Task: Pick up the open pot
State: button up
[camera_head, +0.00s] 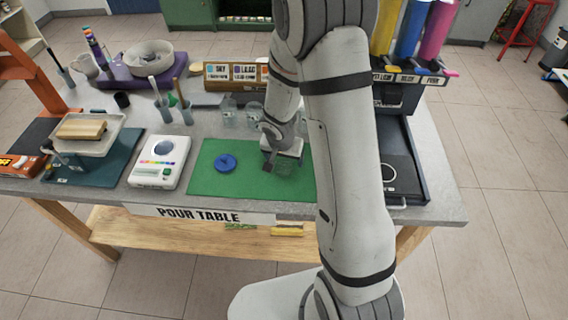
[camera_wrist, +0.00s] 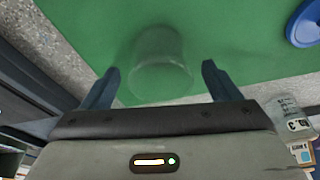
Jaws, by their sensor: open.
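The open pot is a clear, see-through vessel (camera_wrist: 160,68) on the green mat (camera_wrist: 95,22) in the wrist view. It lies between and just beyond the fingertips of my gripper (camera_wrist: 160,75). The two dark fingers are apart, with one on each side of it, and nothing is held. In the head view my gripper (camera_head: 283,162) is low over the right part of the green mat (camera_head: 215,184), and the pot (camera_head: 288,170) shows only faintly there, partly hidden by the gripper. A blue round lid (camera_head: 226,163) lies flat on the mat to the left.
Clear jars (camera_head: 229,112) stand behind the mat. A white scale (camera_head: 162,161) is to the left, with cups of tools (camera_head: 182,112) behind it. A dark tray (camera_head: 409,165) is to the right. The mat around the blue lid is free.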

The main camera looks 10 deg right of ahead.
jog(key=x, duration=0.2)
jog(key=shift+w+f+b, duration=0.1)
jog(key=shift+f+b, duration=0.2)
jog(key=shift+f, duration=0.1)
jog(key=shift+c, duration=0.4)
jog(key=shift+r, duration=0.1)
jog(key=c, duration=1.2)
